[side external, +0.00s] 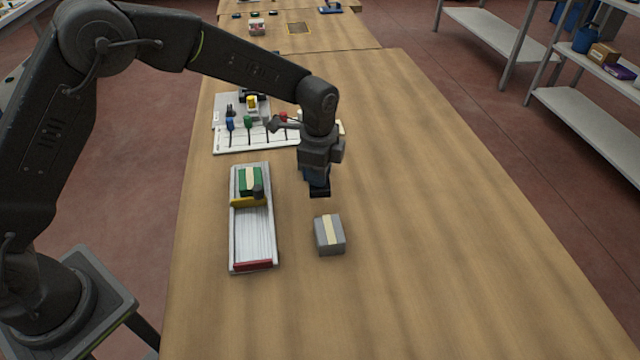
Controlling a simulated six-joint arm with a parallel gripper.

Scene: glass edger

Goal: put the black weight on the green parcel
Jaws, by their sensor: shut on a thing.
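The green parcel (249,180) with a cream band lies in the far end of a long white tray (238,240), left of my gripper. My gripper (318,184) points down above the table, to the right of the tray. It is shut on a small black block (320,192), which looks like the black weight and is held above the table. The fingers are mostly hidden by the wrist and too small to make out clearly.
A yellow bar (247,202) and a small dark piece (258,191) sit at the parcel's near edge. A grey parcel (329,234) lies right of the tray. A white board (240,143) with coloured parts is behind. The table's right side is clear.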

